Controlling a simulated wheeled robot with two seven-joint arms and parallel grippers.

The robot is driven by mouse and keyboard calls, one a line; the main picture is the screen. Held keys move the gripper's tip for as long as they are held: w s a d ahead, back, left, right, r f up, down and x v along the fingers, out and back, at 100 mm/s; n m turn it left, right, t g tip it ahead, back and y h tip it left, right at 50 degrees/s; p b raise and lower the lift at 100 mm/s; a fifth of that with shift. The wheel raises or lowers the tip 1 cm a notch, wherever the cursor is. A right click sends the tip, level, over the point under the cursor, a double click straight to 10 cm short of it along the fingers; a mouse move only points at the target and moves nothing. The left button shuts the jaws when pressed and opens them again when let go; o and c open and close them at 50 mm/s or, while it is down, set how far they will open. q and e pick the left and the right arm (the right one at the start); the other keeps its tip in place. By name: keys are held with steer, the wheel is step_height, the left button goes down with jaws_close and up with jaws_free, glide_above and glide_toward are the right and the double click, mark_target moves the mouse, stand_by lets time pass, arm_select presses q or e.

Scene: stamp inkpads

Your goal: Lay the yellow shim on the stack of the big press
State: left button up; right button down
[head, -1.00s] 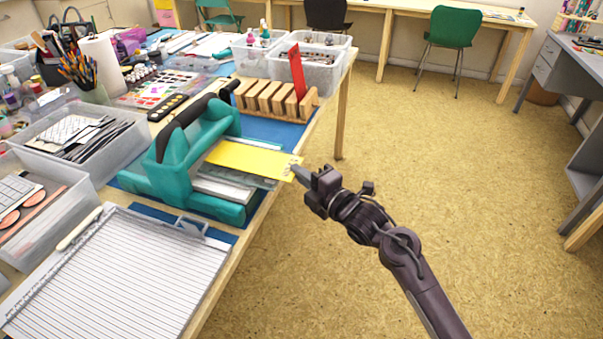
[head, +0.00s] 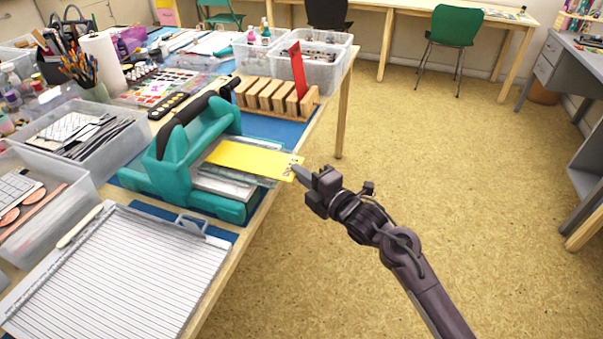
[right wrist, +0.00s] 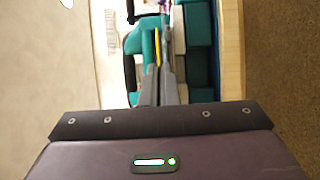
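The yellow shim (head: 250,160) is a thin flat sheet with small dark marks at its right end. It lies level over the layered grey stack (head: 232,187) in the opening of the teal big press (head: 185,165), its right end sticking out past the press. I cannot tell whether it touches the stack. My right gripper (head: 298,172) is at that outer end, shut on the shim. The right wrist view shows the shim edge-on (right wrist: 158,48) between the close fingers (right wrist: 160,85). My left gripper is not in view.
A wooden slotted rack (head: 270,96) holding an upright red sheet (head: 298,70) stands behind the press. A lined white board (head: 110,270) lies in front. Clear bins (head: 85,140) crowd the left. Open floor (head: 430,160) lies right of the table edge.

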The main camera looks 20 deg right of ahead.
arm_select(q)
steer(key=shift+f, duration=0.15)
arm_select(e)
steer(key=shift+f, duration=0.3)
steer(key=c, duration=1.6)
jaws_free()
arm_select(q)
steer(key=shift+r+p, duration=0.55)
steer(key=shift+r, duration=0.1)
arm_select(e)
steer(key=shift+s+d, duration=0.7)
steer(key=shift+d, duration=0.35)
steer(key=shift+s+d, duration=0.7)
steer(key=shift+d, duration=0.35)
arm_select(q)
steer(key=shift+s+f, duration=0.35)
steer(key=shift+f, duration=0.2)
arm_select(e)
steer(key=v, duration=0.8)
